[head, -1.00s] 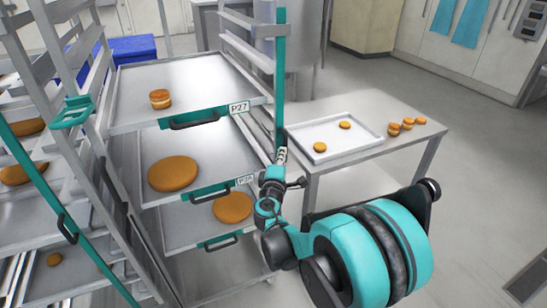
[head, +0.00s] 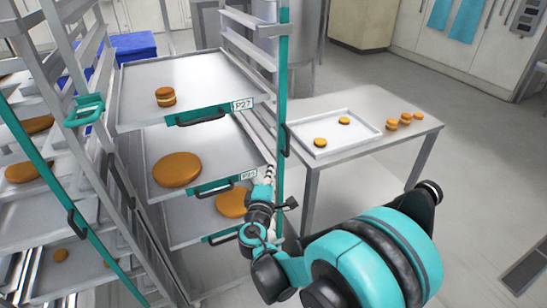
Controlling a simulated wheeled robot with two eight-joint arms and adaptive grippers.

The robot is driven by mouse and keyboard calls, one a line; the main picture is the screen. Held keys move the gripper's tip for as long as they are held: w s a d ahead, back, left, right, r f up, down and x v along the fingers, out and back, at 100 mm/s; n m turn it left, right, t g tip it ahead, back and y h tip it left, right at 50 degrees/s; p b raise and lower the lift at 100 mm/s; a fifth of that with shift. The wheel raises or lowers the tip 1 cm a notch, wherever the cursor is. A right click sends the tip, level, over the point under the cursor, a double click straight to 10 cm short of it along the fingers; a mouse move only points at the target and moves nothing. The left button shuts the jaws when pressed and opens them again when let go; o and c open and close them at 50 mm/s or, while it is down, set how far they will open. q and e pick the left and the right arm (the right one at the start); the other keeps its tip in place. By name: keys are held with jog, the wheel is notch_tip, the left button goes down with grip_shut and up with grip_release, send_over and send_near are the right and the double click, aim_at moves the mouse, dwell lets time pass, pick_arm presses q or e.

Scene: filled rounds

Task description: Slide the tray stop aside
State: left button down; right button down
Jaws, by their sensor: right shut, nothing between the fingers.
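The tray stop, an upright teal bar (head: 284,75) with a black handle, stands at the right side of the middle rack's front, beside the tray fronts rather than across them. My right gripper (head: 269,173) is shut and empty, a little below and left of that handle and apparently apart from it. It is in front of the rack's right edge, near the middle tray's label. My left gripper is not in view.
The rack holds a top tray (head: 215,75) labelled P27, a middle tray (head: 225,140) and a lower tray (head: 185,215), with filled rounds. Another rack with a teal bar (head: 45,165) stands left.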

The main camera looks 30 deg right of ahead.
jog(key=shift+v, duration=1.25)
jog(key=s+f+m+g+y, duration=0.45)
jog(key=s+m, duration=0.25)
jog(key=s, duration=0.3)
jog(key=s+a+f+m+g+y, duration=0.3)
jog(key=s+a+y, duration=0.3)
jog(key=s+a, duration=0.3)
jog(key=shift+s+a+f+m, duration=0.2)
jog(key=shift+a+m, duration=0.2)
jog(key=shift+a, duration=0.45)
